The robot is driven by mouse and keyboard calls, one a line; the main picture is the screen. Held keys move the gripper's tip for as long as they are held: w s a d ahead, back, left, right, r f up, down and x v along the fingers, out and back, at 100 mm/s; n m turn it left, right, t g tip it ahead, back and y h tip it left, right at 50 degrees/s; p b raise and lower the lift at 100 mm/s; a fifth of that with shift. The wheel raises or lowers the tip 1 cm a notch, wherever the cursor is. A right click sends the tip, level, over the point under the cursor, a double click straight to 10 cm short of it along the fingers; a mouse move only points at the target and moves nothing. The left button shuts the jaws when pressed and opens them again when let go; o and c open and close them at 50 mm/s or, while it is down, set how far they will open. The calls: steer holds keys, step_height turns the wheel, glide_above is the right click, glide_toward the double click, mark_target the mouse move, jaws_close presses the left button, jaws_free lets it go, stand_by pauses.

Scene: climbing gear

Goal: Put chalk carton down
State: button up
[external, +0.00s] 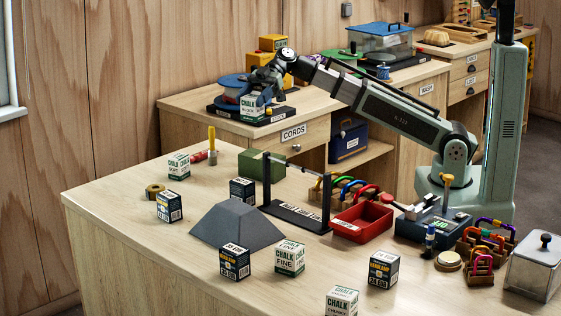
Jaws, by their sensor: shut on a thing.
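My gripper (262,93) is shut on a white and green chalk carton (252,110). The carton hangs roughly upright below the fingers, in the upper middle of the external view. It overlaps the back counter's left end in the picture; I cannot tell whether it touches anything below. Other chalk cartons stand on the front table: one at the back left (179,167), one near the middle front (289,260) and one at the front edge of the picture (342,303), partly cut off.
Dark headlamp boxes (235,263) stand among the chalk cartons. A grey wedge block (236,228), a black rack (296,215) and a red tray (362,220) fill the table's middle. Blue spools (229,84) lie beside the held carton. The table's left front is clear.

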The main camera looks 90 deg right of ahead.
steer(key=shift+s+a+f+n+g+y, duration=0.1)
steer(key=shift+s+a+n+g+y, duration=0.15)
steer(key=shift+s+n+g, duration=0.2)
steer(key=shift+s+a+f+n+g+y, duration=0.1)
steer(key=shift+s+a+n+g+y, duration=0.2)
steer(key=shift+s, duration=0.25)
steer(key=shift+s+f+n+g, duration=0.25)
steer(key=shift+s+f, duration=0.05)
steer(key=shift+f, duration=4.85)
steer(key=shift+f, duration=0.15)
steer(key=o, duration=1.1)
steer(key=shift+d+r, duration=0.2)
steer(key=shift+r, duration=0.05)
steer(key=v, duration=1.1)
steer(key=shift+s+d+r, duration=0.1)
steer(key=shift+d+r, duration=0.05)
steer(key=shift+d, duration=0.1)
